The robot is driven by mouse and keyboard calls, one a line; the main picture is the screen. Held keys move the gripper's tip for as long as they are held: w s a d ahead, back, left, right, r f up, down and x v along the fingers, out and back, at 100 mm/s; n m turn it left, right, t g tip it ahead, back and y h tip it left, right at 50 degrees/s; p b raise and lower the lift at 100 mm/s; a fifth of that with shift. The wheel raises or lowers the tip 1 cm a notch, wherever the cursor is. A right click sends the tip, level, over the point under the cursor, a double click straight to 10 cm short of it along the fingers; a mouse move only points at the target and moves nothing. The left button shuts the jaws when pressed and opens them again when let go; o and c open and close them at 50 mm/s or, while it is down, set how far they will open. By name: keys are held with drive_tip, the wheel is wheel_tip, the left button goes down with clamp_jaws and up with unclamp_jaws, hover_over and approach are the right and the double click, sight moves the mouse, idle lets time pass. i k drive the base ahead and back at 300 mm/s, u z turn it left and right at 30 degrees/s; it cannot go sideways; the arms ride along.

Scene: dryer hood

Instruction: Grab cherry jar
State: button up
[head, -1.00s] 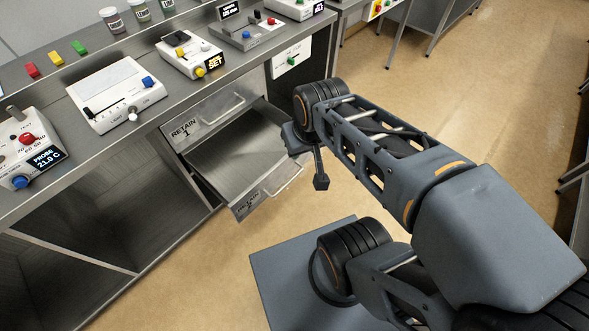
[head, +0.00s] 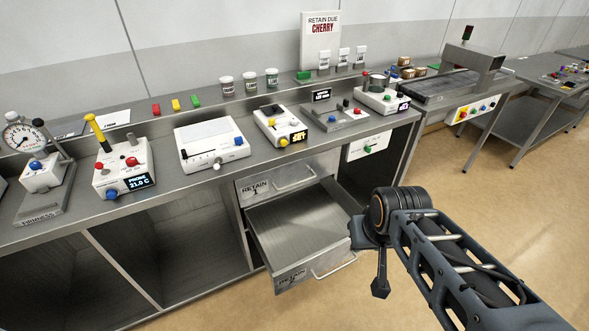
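Three lidded jars with white labels stand in a row on the raised back ledge in the head view: a left jar (head: 227,88), a middle jar (head: 250,83) and a right jar (head: 272,78). Their labels are too small to read, so I cannot tell which is cherry. A sign (head: 321,38) behind the bench reads "RETAIN DUE CHERRY". My gripper (head: 380,286) hangs in front of the bench, just right of the open drawer and far from the jars. Only a dark narrow part of it shows, and its opening is not clear.
The lower retain drawer (head: 298,225) is pulled out and empty; the upper drawer (head: 285,182) looks shut. Several devices, including a probe box (head: 124,168) and a white slider box (head: 211,143), crowd the bench top. More small containers (head: 343,58) stand farther right. Floor is clear at right.

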sight(226, 82)
drive_tip(key=z, duration=0.05)
drive_tip(key=k, duration=0.6)
drive_tip(key=u, duration=0.8)
drive_tip(key=i, duration=0.9)
drive_tip(key=u, duration=0.65)
drive_tip(key=i, duration=1.15)
drive_tip(key=z, duration=0.3)
